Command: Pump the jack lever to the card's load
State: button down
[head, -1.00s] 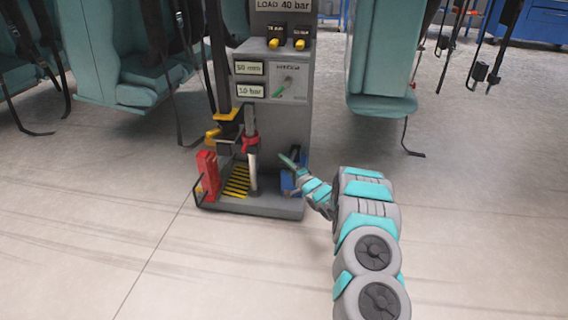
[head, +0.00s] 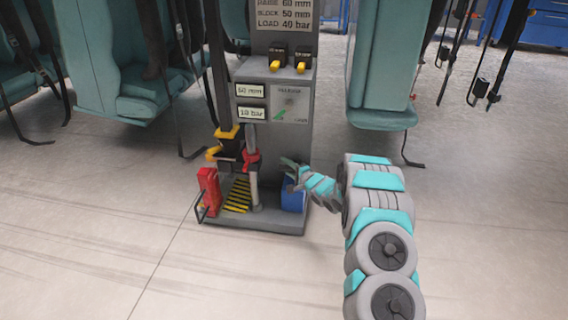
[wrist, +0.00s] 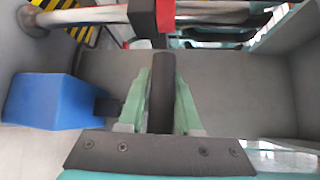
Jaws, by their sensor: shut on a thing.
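The jack stand is a grey column (head: 302,135) on a base. Its card (head: 283,14) reads BLOCK 50 mm and LOAD 40 bar; the top line is partly cut off. The lower display (head: 252,113) appears to read 10 bar; the upper display (head: 250,90) appears to read 50 mm. A blue pump body (head: 293,197) sits at the base's right, and it also shows in the wrist view (wrist: 42,100). My gripper (head: 289,166) is above it. In the wrist view its green fingers are shut around a black lever grip (wrist: 162,85).
A silver jack post (head: 254,185) with a red collar (head: 252,160) stands left of the pump. A red block (head: 208,190) is at the base's left. Teal seats (head: 385,70) hang on both sides. The front floor is clear.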

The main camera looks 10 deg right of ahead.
jog(key=w+d+r+p, duration=0.2)
jog(key=w+r+p, duration=0.2)
jog(key=p, duration=0.1)
jog(key=shift+w+r, duration=0.3)
jog(key=shift+r, duration=0.1)
jog(key=shift+f, duration=0.15)
jog(key=c, duration=0.7)
grip_release()
jog(key=shift+w+d+f, duration=0.1)
jog(key=shift+d, duration=0.1)
jog(key=shift+o, duration=0.5)
jog(key=shift+a, duration=0.1)
jog(key=shift+a, duration=0.1)
